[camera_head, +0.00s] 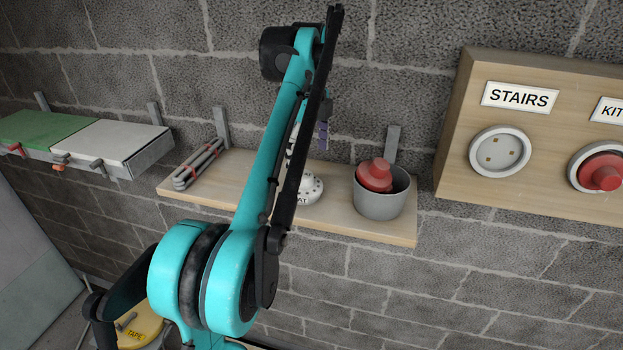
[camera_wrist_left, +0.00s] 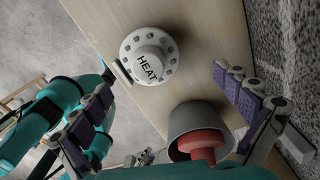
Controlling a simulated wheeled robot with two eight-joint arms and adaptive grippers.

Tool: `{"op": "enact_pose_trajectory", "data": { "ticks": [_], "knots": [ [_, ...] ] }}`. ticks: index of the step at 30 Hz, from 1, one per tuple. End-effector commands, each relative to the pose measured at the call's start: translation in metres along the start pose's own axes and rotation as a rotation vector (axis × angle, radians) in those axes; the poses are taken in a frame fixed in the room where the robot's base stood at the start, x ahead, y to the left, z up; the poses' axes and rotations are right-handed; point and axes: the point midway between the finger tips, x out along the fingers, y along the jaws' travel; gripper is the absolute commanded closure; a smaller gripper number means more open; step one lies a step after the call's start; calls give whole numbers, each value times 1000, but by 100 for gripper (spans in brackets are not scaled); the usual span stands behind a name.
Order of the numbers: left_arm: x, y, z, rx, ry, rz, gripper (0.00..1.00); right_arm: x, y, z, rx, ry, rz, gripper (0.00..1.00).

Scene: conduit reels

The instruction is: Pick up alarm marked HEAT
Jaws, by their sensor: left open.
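The alarm marked HEAT (camera_wrist_left: 150,56) is a round white unit with dark holes around its rim. It rests on the wooden shelf, and in the head view the alarm (camera_head: 311,188) is partly hidden behind my left arm. My left gripper (camera_wrist_left: 168,112) is open, with purple-padded fingers spread apart and nothing between them. In the head view the left gripper (camera_head: 310,137) shows just above and behind the alarm, mostly covered by my arm. It looks apart from the alarm. My right gripper is not seen.
A grey pot (camera_head: 380,203) with a red alarm (camera_head: 375,175) in it stands right of the HEAT alarm. Grey looped conduit (camera_head: 198,164) lies at the shelf's left end. A wooden board (camera_head: 466,118) labelled STAIRS is on the wall at right. A stone-block wall backs the shelf.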

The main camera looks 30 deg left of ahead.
Motion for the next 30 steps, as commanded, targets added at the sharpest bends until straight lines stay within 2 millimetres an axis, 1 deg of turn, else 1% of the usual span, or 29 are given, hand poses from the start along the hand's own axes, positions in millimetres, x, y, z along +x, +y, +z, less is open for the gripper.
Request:
{"op": "enact_pose_trajectory", "data": {
  "ticks": [1, 8, 12, 15, 19, 25, 26, 27, 29, 30],
  "knots": [
    [6, 1, 0, -1, 0, 0, 0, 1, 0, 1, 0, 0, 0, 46],
    [25, 4, 1, -2, 0, 0, 0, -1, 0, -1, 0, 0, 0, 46],
    [44, 8, 2, -2, 0, 0, 0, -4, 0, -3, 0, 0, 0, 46],
    [57, 7, 2, -2, 0, 0, 0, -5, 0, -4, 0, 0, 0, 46],
    [64, 8, 2, -2, 0, 0, 0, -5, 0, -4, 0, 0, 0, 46],
    [64, 7, 2, -2, 0, 0, 0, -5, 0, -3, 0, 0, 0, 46],
    [64, 7, 2, -2, 0, 0, 8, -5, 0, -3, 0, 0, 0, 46],
    [64, 7, 2, -2, 0, 0, 18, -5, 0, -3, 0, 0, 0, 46],
    [64, 7, 2, -2, 0, 0, 34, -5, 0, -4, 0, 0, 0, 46],
    [64, 7, 2, -2, 0, 0, 45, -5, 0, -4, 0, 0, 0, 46]
  ]
}}
